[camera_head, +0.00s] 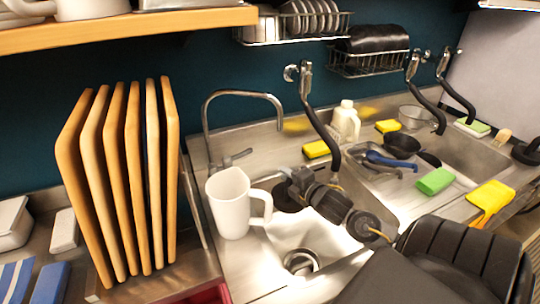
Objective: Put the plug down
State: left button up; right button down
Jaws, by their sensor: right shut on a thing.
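My right gripper (294,186) reaches in from the lower right over the left sink basin (318,234). It is shut on a small dark thing (284,198), which looks like the plug, but the gripper partly hides it. The held thing is close to the basin's back left edge, just right of the white jug's handle. I cannot tell whether it touches the surface. The round drain (300,262) shows at the bottom of the basin. My left gripper is not in view.
A white jug (229,205) stands left of the basin, very near my gripper. A curved tap (243,95) rises behind it. Upright wooden boards (120,180) stand at left. Yellow sponges (316,149), a green sponge (435,181) and dark pans (402,145) lie at right.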

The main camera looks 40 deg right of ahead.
pick_arm(q)
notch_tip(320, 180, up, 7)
jog(key=p, duration=0.7)
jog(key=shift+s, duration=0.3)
pick_arm(e)
jog(key=w+d, duration=0.3)
jog(key=w, duration=0.6)
jog(key=w+d+r, duration=0.1)
jog(key=w+d, duration=0.2)
jog(key=w, duration=0.6)
jog(key=shift+f, duration=0.1)
jog(key=c, duration=1.3)
grip_release()
jog(key=shift+f, duration=0.1)
